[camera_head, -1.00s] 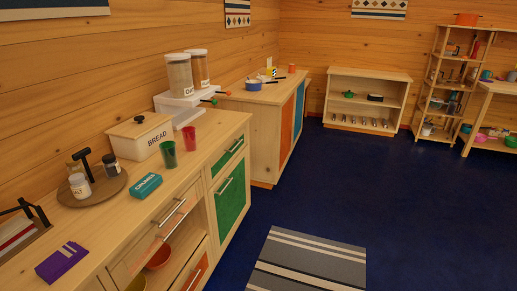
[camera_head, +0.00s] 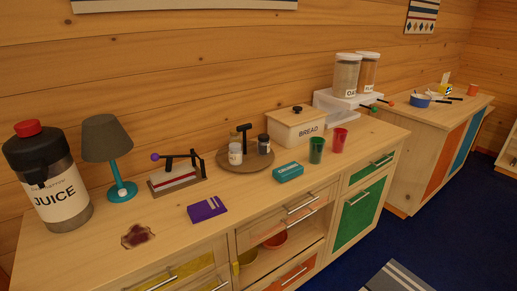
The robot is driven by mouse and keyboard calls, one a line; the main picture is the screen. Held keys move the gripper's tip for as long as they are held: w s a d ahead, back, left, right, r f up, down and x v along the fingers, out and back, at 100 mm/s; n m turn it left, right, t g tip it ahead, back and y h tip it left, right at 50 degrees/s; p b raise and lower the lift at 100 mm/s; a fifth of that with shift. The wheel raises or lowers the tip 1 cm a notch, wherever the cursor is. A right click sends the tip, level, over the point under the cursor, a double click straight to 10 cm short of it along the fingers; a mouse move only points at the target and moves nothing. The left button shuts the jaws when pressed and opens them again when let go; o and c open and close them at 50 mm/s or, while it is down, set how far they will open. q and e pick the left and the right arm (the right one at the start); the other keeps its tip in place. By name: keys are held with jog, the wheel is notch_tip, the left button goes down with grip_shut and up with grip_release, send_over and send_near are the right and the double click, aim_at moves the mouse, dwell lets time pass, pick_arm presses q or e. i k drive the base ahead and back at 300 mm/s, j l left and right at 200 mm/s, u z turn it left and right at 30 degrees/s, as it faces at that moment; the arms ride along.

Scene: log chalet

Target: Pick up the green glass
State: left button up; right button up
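The green glass (camera_head: 317,150) stands upright on the wooden counter (camera_head: 345,172), in front of the bread box. A red glass (camera_head: 339,140) stands close to its right. A teal box (camera_head: 288,172) lies on the counter to its left. Neither of my grippers shows in the head view.
On the counter are a bread box (camera_head: 297,127), a round tray (camera_head: 246,163) with shakers, a purple box (camera_head: 207,209), a lamp (camera_head: 108,147) and a juice dispenser (camera_head: 50,178). Blue floor (camera_head: 345,266) lies open in front, with a striped rug (camera_head: 398,279).

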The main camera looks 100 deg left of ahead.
aim_at(316, 151)
jog(key=u, duration=4.5)
jog(key=z, duration=1.5)
jog(key=i+l, duration=0.85)
jog(key=i, duration=0.15)
